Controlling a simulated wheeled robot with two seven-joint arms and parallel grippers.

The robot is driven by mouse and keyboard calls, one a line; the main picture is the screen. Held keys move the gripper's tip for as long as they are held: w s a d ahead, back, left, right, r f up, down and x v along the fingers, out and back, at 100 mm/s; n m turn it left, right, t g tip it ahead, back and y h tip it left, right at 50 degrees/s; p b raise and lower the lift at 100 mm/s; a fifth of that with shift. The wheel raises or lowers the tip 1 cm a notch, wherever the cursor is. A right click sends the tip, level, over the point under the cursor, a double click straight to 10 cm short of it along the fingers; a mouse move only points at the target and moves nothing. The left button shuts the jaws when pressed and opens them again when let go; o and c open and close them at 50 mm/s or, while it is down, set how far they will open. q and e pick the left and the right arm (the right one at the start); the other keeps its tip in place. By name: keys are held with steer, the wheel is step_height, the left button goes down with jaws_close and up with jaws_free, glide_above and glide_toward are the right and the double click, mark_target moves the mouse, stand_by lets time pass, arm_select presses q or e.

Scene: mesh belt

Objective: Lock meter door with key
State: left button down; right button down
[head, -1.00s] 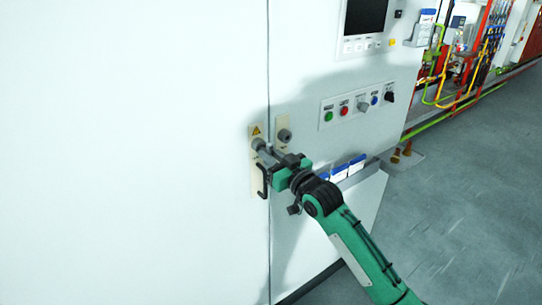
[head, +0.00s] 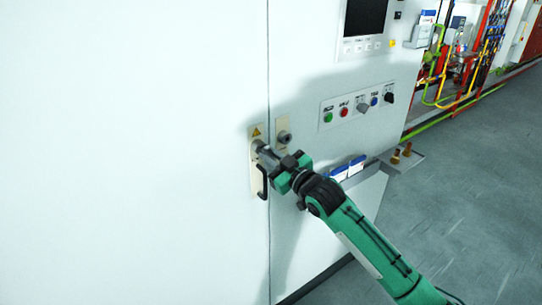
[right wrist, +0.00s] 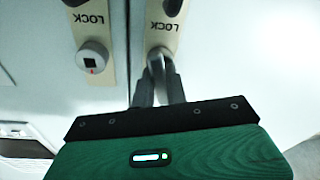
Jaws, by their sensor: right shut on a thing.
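The white meter door (head: 140,150) is closed flush beside the cabinet's panel. Its beige lock plate (head: 254,180) carries a yellow warning label and a black handle (head: 262,180). My right gripper (head: 264,151) is at this plate's lock, just above the handle. In the right wrist view its fingers (right wrist: 160,88) are shut on a grey metal piece, apparently the key (right wrist: 158,58), at the plate marked LOCK. How deep it sits is hidden. A second round lock (head: 284,137), with a square hole and red mark in the wrist view (right wrist: 91,62), is free. My left gripper is out of view.
A button panel (head: 357,105) and a screen (head: 366,17) are on the cabinet to the right. Blue-and-white boxes (head: 347,168) sit on a ledge behind my right arm. Open grey floor (head: 470,200) lies to the right.

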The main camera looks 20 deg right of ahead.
steer(key=shift+n+p, duration=0.4)
steer(key=shift+n, duration=0.7)
steer(key=shift+f+n+g, duration=0.1)
steer(key=shift+n+g, duration=0.2)
steer(key=shift+n, duration=0.4)
steer(key=shift+s+f, duration=0.1)
